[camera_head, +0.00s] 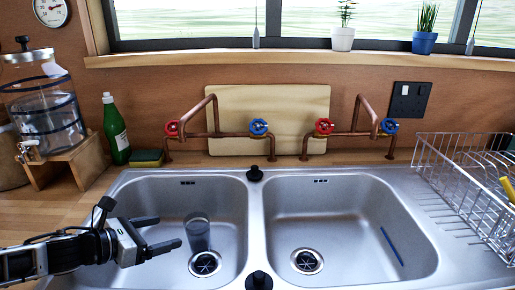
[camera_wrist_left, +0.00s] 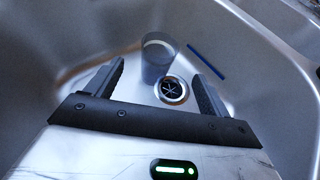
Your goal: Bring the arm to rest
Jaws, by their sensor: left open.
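My left gripper (camera_head: 169,231) comes in from the left over the left sink basin (camera_head: 160,195). Its two fingers are apart with nothing between them, pointing right. A clear grey glass (camera_head: 198,232) stands in that basin beside the drain (camera_head: 205,263), just right of the fingertips and apart from them in the head view. In the left wrist view the glass (camera_wrist_left: 158,58) and a drain (camera_wrist_left: 172,89) show beyond the open fingers (camera_wrist_left: 158,72). My right gripper is not in view.
The right basin (camera_head: 340,205) holds a blue stick (camera_head: 391,246). Copper taps (camera_head: 212,134) stand behind the basins. A green bottle (camera_head: 115,130), sponge (camera_head: 147,158) and glass dispenser (camera_head: 45,110) stand at the left. A wire dish rack (camera_head: 465,185) stands at the right.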

